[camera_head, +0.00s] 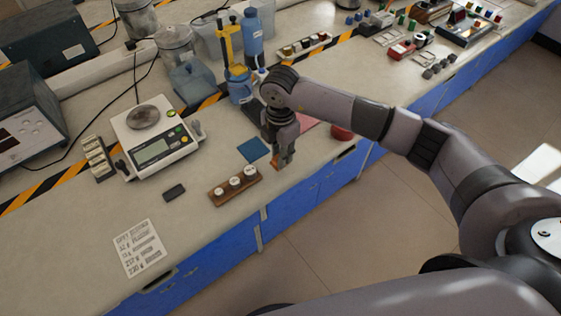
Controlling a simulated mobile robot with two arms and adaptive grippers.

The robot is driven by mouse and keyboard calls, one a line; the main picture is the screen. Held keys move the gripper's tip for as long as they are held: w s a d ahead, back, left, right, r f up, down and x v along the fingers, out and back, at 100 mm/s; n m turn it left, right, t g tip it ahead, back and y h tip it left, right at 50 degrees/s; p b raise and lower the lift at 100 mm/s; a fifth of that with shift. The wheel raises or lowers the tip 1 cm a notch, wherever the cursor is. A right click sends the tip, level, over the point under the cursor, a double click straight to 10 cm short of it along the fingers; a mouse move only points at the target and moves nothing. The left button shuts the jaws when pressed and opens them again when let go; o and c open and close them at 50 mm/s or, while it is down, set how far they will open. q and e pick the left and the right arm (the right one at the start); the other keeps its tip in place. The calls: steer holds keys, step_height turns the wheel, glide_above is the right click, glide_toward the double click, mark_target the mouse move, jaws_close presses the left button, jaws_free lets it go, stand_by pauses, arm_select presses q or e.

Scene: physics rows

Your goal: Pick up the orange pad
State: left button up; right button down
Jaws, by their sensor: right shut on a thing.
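The orange pad (276,165) shows as a small orange patch at the fingertips of my right gripper (282,161), near the front edge of the bench. My right gripper points down and is shut on the orange pad. The fingers hide most of the pad, and I cannot tell whether it touches the bench top. My left gripper is not in view.
A blue pad (253,149) lies just left of the gripper, and a pink-red pad (306,122) lies behind it. A wooden block with white knobs (235,186) is at front left. A red round object (342,133) is to the right. A scale (154,140) stands farther left.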

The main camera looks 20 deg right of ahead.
step_height(320, 180, up, 15)
steer(key=b, duration=0.2)
steer(key=shift+r, duration=0.2)
steer(key=c, duration=2)
jaws_free()
jaws_close()
